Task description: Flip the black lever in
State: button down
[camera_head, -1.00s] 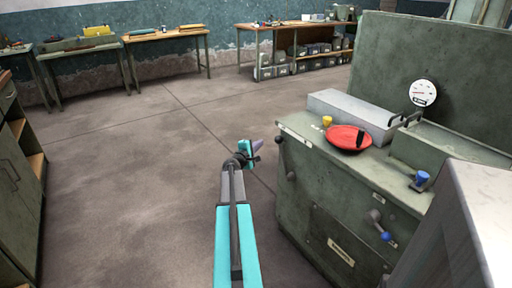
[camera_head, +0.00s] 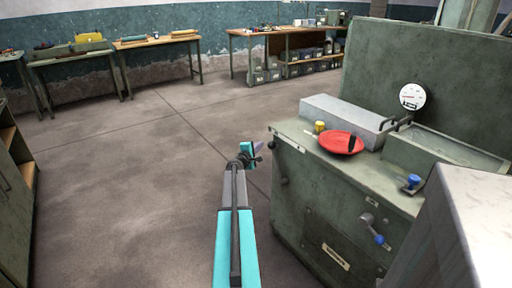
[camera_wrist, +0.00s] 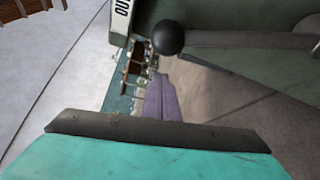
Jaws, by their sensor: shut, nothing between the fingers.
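The black lever shows in the wrist view as a round black knob (camera_wrist: 168,37) on a grey rod running right along the green machine's side. In the head view the black lever (camera_head: 271,145) is small at the machine's left front edge. My gripper (camera_head: 256,148) is shut and empty, just left of that edge. In the wrist view its purple fingers (camera_wrist: 160,100) are below the knob and look apart from it; the depth gap is unclear. A white label (camera_wrist: 122,10), partly cut off, is beside the knob.
The green machine (camera_head: 330,215) fills the right side, with a blue-knobbed lever (camera_head: 379,239), a red dish (camera_head: 340,143), a yellow knob (camera_head: 319,126) and a grey box (camera_head: 345,118). A pale block (camera_head: 480,230) stands near right. Open floor (camera_head: 130,180) is at left; workbenches stand behind.

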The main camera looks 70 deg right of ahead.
jog(key=shift+s+a+r, duration=0.15)
jog(key=shift+s+a, duration=0.15)
jog(key=shift+s, duration=0.35)
jog(key=shift+s+a+r, duration=0.15)
jog(key=shift+s+a, duration=0.1)
jog(key=shift+s, duration=0.35)
